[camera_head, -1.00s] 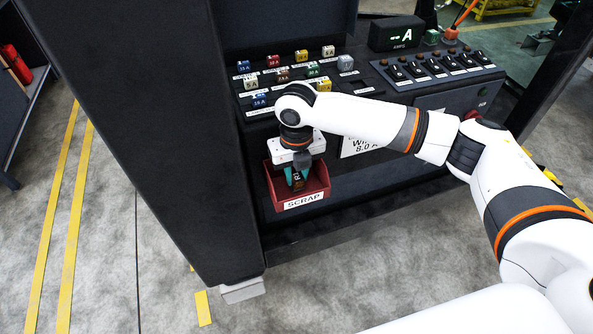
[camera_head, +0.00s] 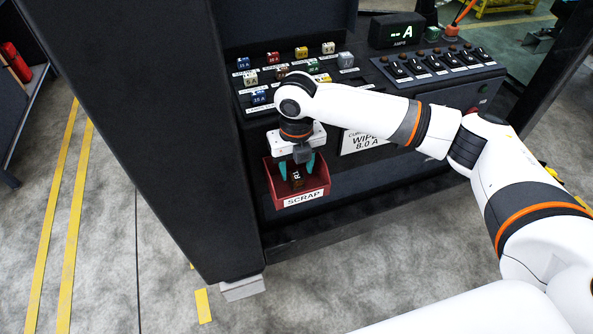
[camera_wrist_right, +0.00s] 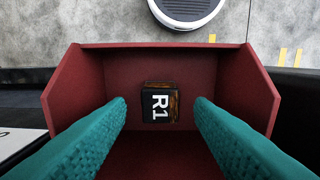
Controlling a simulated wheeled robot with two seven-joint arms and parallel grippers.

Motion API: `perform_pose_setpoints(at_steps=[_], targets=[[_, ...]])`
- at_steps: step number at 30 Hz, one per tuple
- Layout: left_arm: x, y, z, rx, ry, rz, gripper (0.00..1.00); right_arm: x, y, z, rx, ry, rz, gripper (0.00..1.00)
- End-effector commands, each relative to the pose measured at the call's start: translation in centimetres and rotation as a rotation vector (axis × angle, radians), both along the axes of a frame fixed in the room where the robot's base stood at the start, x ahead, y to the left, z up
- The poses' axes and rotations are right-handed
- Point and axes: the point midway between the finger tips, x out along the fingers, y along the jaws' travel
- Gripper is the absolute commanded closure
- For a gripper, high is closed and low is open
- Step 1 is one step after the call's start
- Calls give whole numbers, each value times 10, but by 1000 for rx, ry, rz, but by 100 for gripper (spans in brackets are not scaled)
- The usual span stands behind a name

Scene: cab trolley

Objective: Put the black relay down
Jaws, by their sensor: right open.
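The black relay (camera_wrist_right: 159,103), marked R1, lies in the red scrap bin (camera_wrist_right: 87,121). In the head view the relay (camera_head: 297,178) shows between my right fingers, inside the bin labelled SCRAP (camera_head: 324,187). My right gripper (camera_head: 297,168) is over the bin with its teal fingers pointing down into it. In the right wrist view the gripper (camera_wrist_right: 160,108) is open, with a clear gap between each finger and the relay. My left gripper is not in view.
Behind the bin is a panel with several coloured fuses (camera_head: 301,53) and a row of switches (camera_head: 430,65). An amps display (camera_head: 398,32) stands at the back. A white card (camera_head: 362,142) is right of the bin. A dark post (camera_head: 160,130) stands close on the left.

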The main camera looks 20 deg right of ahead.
Motion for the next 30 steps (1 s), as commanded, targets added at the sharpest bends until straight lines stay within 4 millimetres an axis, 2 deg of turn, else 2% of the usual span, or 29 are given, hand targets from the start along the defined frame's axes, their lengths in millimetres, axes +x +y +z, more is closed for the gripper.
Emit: perform_pose_setpoints(at_steps=[9, 15, 20, 30], targets=[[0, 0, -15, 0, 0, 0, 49, 1, 0, 67, 1, -5, 1, 52], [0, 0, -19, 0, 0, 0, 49, 0, 0, 96, 2, -2, 1, 52], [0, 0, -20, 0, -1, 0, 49, 0, 0, 103, 1, 0, 1, 52], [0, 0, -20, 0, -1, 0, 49, 0, 0, 104, 1, 0, 0, 52]])
